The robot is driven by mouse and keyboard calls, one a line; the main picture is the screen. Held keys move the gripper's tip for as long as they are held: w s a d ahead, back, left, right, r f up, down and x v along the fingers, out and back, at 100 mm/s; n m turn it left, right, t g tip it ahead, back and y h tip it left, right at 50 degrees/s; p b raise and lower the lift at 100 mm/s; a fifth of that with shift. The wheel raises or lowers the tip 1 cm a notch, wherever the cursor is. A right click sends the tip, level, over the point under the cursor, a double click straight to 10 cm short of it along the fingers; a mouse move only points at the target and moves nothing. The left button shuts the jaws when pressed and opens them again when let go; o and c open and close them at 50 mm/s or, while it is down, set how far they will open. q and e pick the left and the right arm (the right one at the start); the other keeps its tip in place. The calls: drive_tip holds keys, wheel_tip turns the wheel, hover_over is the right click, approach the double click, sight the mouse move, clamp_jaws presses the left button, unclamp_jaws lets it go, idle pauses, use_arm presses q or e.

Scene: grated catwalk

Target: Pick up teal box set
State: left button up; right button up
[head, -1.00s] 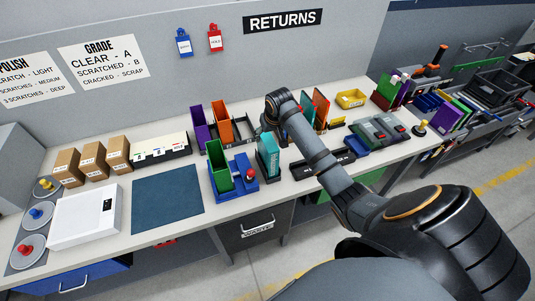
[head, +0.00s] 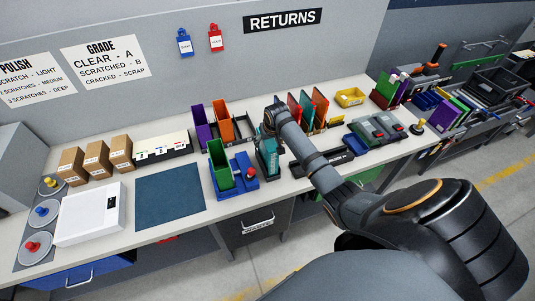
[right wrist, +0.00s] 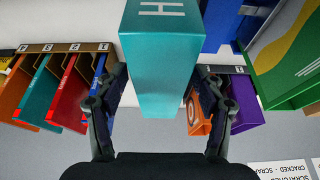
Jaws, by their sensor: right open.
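The teal box set (head: 268,163) stands upright on the bench, just right of a blue fixture holding a green case. In the right wrist view the teal box (right wrist: 160,75) fills the middle, with a white letter on its end face. My right gripper (right wrist: 160,88) is open, with one finger on each side of the box; I cannot tell whether either finger touches it. In the head view my right gripper (head: 268,134) is at the box's upper part, and my wrist hides some of it. My left gripper is not in view.
The blue fixture (head: 248,170) with the green case (head: 219,163) is close on the left. Orange and purple cases stand behind, and a row of coloured cases (head: 307,108) is to the right. A dark blue mat (head: 168,194) lies clear on the left.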

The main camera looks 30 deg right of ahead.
drive_tip(key=shift+f, duration=0.15)
drive_tip(key=shift+c, duration=0.4)
clamp_jaws()
